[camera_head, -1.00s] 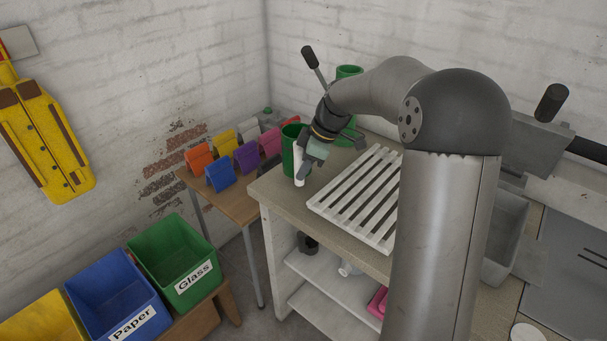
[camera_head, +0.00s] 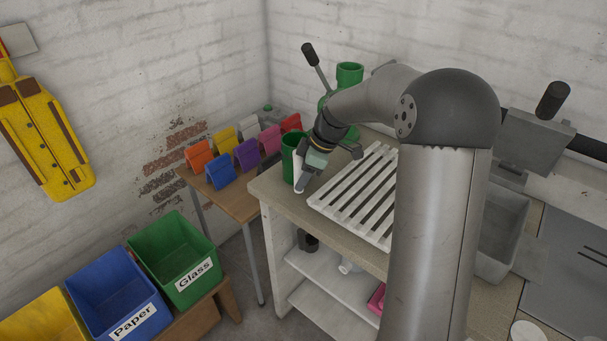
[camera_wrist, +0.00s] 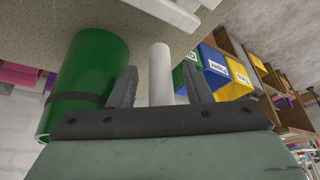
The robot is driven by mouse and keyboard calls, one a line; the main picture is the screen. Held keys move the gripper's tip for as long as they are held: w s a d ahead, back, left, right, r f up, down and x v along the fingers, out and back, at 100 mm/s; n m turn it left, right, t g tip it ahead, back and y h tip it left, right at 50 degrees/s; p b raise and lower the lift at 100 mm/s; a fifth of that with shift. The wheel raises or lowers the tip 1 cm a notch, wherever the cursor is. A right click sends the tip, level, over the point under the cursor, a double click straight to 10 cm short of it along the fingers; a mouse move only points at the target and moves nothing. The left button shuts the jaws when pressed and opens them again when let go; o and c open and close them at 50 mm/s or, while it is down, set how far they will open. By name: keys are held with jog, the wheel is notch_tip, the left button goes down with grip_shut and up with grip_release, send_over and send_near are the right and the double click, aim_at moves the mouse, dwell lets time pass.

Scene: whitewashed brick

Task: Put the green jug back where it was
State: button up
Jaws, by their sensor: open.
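The green jug (camera_head: 288,158) stands upright at the near left corner of the worktop. In the wrist view the jug (camera_wrist: 92,75) is a green cylinder with a dark band, left of my fingers. A white upright bar (camera_wrist: 161,72), looking like its handle, shows between my two fingers. Whether the bar joins the jug is not clear. My gripper (camera_wrist: 160,82) is open, one finger on each side of the bar, with no grip visible. In the head view my gripper (camera_head: 302,180) is beside the jug, partly hiding the bar.
A white slatted rack (camera_head: 350,195) lies right of my gripper. A green machine with a lever (camera_head: 348,75) stands behind my arm. Coloured holders (camera_head: 246,155) fill a lower wooden table at left. Paper (camera_head: 115,300) and Glass (camera_head: 175,260) bins stand in front.

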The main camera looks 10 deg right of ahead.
jog(key=v, duration=1.2)
jog(key=s+a+f+m+h, duration=0.1)
jog(key=s+a+f+m, duration=0.1)
jog(key=s, duration=0.8)
jog(key=s+a+f+m+h, duration=0.1)
jog(key=s+f+m, duration=0.4)
jog(key=s, duration=0.5)
jog(key=s+a+f+m+g+h, duration=0.1)
jog(key=s+a+f+m+h, duration=0.1)
jog(key=s+m, duration=0.4)
jog(key=s+a+f, duration=0.1)
jog(key=s, duration=0.3)
jog(key=shift+s+a+f+m+b, duration=0.2)
jog(key=shift+a+m+b, duration=0.15)
jog(key=shift+a+m, duration=0.05)
